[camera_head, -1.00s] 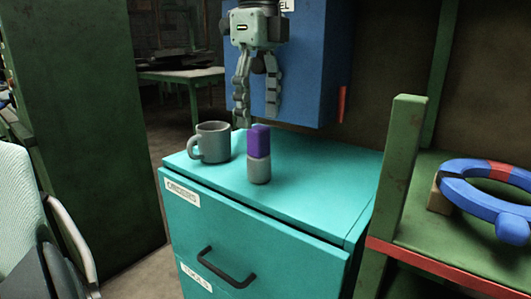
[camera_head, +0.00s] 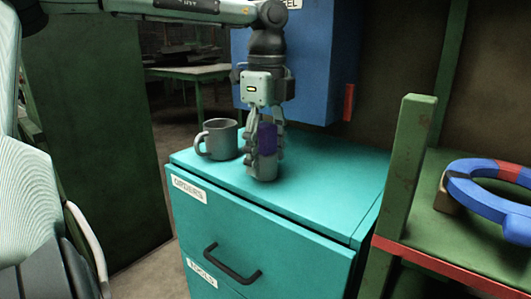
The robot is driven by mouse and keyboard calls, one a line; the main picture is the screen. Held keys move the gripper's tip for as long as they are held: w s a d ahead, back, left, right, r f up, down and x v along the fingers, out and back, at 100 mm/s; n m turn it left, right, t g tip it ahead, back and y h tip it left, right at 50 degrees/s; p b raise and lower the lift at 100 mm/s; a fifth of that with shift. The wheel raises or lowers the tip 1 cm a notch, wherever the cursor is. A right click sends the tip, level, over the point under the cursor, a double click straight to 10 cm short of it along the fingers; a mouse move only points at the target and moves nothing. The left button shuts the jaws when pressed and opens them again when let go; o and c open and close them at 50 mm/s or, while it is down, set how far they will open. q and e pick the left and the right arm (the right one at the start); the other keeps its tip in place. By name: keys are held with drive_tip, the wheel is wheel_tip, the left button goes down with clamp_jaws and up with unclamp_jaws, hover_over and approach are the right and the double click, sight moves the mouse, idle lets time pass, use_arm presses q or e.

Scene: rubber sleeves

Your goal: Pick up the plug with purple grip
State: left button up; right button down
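The plug with the purple grip (camera_head: 267,137) stands upright on the teal cabinet top, with a grey lower body (camera_head: 264,170). My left gripper (camera_head: 265,155) comes down from above, with one finger at each side of the plug. The fingers are close to its sides, but I cannot tell whether they press on it. They hide part of its edges. My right gripper is not in view.
A grey mug (camera_head: 217,139) stands just left of the plug on the teal cabinet (camera_head: 310,205). A blue box (camera_head: 325,75) is behind. A green shelf post (camera_head: 408,175) and a blue-red ring (camera_head: 490,190) are at the right. The cabinet top is clear right of the plug.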

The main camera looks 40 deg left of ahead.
use_arm(q)
drive_tip(key=c, duration=1.4)
clamp_jaws()
drive_tip(key=shift+r, duration=0.1)
